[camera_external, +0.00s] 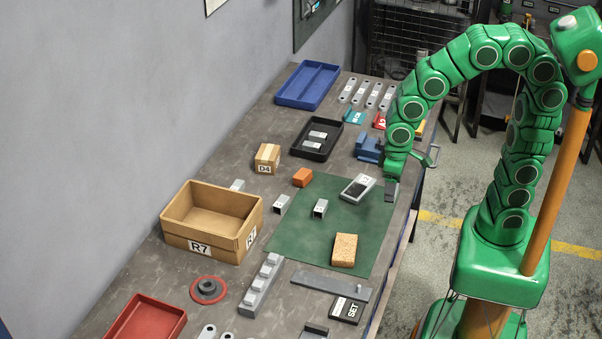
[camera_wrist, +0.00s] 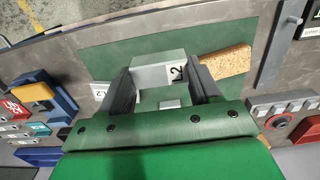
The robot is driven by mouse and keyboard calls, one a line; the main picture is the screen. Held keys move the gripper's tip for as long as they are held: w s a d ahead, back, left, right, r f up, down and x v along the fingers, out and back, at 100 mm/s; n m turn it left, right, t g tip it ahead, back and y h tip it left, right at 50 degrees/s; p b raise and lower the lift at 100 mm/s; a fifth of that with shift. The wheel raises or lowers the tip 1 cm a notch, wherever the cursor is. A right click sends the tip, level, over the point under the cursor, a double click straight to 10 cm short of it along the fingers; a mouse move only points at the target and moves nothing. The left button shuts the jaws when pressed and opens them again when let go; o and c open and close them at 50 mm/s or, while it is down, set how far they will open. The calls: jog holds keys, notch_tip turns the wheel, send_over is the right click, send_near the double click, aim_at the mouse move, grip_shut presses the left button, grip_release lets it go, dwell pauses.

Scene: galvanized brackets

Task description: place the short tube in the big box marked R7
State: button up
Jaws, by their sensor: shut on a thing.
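My gripper (camera_external: 391,190) is over the far right part of the green mat, and its fingers also show in the wrist view (camera_wrist: 161,70). They are shut on a light grey piece, taken as the short tube (camera_wrist: 152,75), with a label on which a "2" shows. In the external view I cannot clearly pick it out. A grey piece (camera_external: 358,187) shows just left of the gripper there. The big open cardboard box (camera_external: 180,240) marked R7 stands at the left of the table, well left of my gripper; its visible inside looks empty.
Two short square tubes (camera_external: 320,208) (camera_external: 281,204) and an orange block (camera_external: 303,177) lie between gripper and box. A cork block (camera_external: 344,249) lies on the mat (camera_external: 305,245). A small D4 box (camera_external: 267,158), black tray (camera_external: 301,151) and blue block (camera_external: 369,148) are farther back.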

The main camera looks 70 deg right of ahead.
jog(key=w+a+r, duration=0.1)
jog(key=w+a, duration=0.2)
jog(key=w, duration=0.6)
jog(key=w+a+r, duration=0.2)
jog(key=w+a, duration=0.2)
jog(key=w, duration=0.4)
jog(key=w+a+r, duration=0.1)
jog(key=w+a, duration=0.2)
jog(key=w, duration=0.6)
send_over(222, 225)
jog(key=s+a, duration=0.3)
jog(key=s, duration=0.1)
notch_tip(222, 225, down, 5)
jog(key=shift+w+a+f, duration=0.55)
jog(key=shift+w+f, duration=0.2)
jog(key=shift+f, duration=0.15)
jog(key=shift+f, duration=4.95)
jog(key=shift+f, duration=0.1)
jog(key=o, duration=1.2)
jog(key=shift+c, duration=0.2)
notch_tip(222, 225, up, 12)
